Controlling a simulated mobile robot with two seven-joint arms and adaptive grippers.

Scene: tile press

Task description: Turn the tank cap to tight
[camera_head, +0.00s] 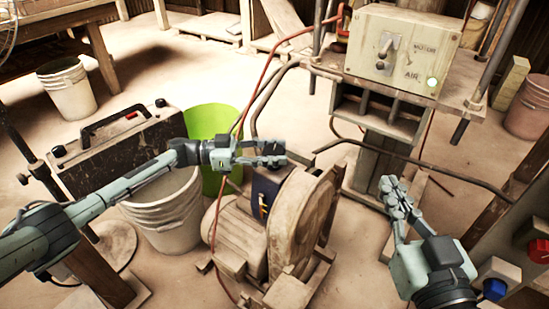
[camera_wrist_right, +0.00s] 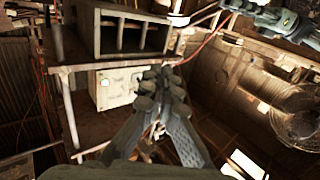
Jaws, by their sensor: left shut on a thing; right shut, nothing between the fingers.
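My left gripper (camera_head: 276,153) is closed above the dusty motor unit (camera_head: 240,233), its fingers pointing right. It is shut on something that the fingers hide. I cannot clearly make out the tank cap; a small dark blue part (camera_head: 265,190) shows on the unit just below the fingers. My right gripper (camera_head: 391,190) is shut and empty, to the right of the unit and apart from it. Its closed fingers also show in the right wrist view (camera_wrist_right: 160,85). Part of my left arm shows at the top right of that view.
A control box (camera_head: 405,50) with a lever and green light stands at the back on the press frame. A green bucket (camera_head: 213,122), a white bucket (camera_head: 165,213) and a dark case (camera_head: 115,150) stand left. Red (camera_head: 538,250) and blue (camera_head: 495,289) knobs are at right. Hoses run behind the unit.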

